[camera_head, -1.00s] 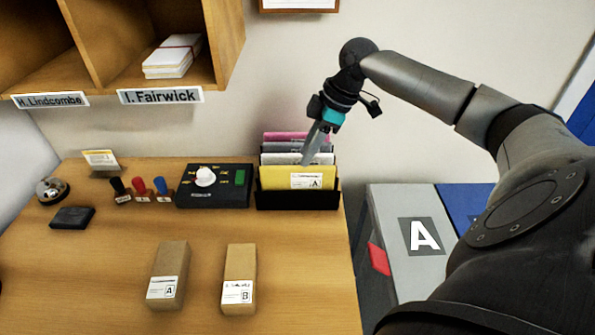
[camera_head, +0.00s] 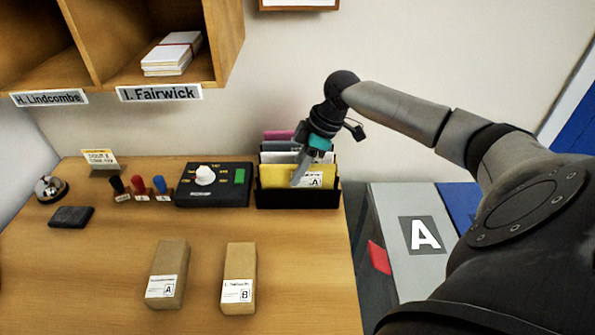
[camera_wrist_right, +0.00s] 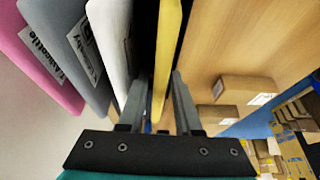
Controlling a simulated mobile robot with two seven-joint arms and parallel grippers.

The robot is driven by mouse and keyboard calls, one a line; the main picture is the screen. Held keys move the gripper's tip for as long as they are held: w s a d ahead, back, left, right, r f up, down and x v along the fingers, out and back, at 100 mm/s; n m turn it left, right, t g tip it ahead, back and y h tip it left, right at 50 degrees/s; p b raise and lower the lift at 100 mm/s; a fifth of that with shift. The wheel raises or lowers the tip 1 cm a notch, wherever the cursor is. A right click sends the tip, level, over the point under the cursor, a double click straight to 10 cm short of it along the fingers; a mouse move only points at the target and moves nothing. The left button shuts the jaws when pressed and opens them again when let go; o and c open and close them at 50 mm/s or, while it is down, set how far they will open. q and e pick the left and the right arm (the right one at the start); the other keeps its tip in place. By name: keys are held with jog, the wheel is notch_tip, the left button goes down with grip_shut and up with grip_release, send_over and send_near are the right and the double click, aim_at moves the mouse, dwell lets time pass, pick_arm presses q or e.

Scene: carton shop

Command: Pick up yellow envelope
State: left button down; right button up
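The yellow envelope (camera_head: 274,176) stands upright at the front of a black holder (camera_head: 298,198), with a white label marked A. My right gripper (camera_head: 298,180) reaches down over the envelope's upper part in the head view. In the right wrist view, the open fingers of my right gripper (camera_wrist_right: 158,95) straddle the yellow envelope (camera_wrist_right: 166,50), one on each side. A gap shows between the envelope and the left finger; contact on the right side is hard to tell. My left gripper is not in view.
White, grey and pink envelopes stand close behind the yellow one. A black control box (camera_head: 213,186) sits left of the holder. Two brown parcels, A (camera_head: 168,272) and B (camera_head: 239,277), lie on the desk front. A grey bin marked A (camera_head: 400,205) stands at right.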

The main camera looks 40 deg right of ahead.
jog(key=shift+f+p, duration=0.25)
jog(key=shift+p, duration=0.1)
dwell(0.3)
grip_shut()
dwell(0.4)
